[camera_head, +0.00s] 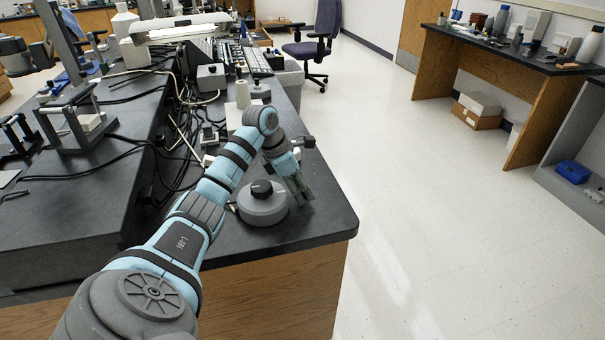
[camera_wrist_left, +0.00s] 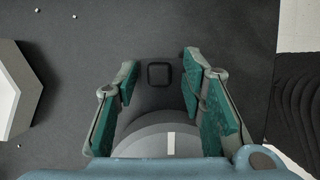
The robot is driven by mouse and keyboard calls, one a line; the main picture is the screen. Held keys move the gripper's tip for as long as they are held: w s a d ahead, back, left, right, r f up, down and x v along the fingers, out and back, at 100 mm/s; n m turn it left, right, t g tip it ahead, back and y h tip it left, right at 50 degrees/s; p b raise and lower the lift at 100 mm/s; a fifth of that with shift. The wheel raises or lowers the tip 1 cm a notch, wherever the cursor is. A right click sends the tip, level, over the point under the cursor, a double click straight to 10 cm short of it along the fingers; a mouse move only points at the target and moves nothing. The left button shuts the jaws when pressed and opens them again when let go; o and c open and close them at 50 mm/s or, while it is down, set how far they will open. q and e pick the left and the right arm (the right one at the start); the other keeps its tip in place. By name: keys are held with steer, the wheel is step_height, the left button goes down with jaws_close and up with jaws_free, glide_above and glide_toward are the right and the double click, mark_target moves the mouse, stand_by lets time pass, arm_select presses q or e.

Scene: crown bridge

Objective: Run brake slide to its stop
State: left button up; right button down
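A round grey unit (camera_head: 263,204) with a black knob (camera_head: 262,188) stands near the right end of the dark bench. My left gripper (camera_head: 302,188) points down close beside its right side in the head view. In the left wrist view, the gripper (camera_wrist_left: 160,68) is open, with its teal-padded fingers apart. A small dark square piece (camera_wrist_left: 159,74) shows between the fingers, and I cannot tell for sure that it is the brake slide. Part of the round unit (camera_wrist_left: 150,136) with a white line lies nearer the wrist. Contact with the fingers is unclear. My right gripper is out of view.
The bench top (camera_head: 310,222) is clear to its right edge. Cables and small devices crowd the bench behind my arm. A grey angular block (camera_wrist_left: 18,90) stands left in the wrist view. Open floor (camera_head: 440,210) lies to the right.

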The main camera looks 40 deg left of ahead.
arm_select(q)
steer(key=v, duration=1.2)
steer(key=shift+f, duration=0.1)
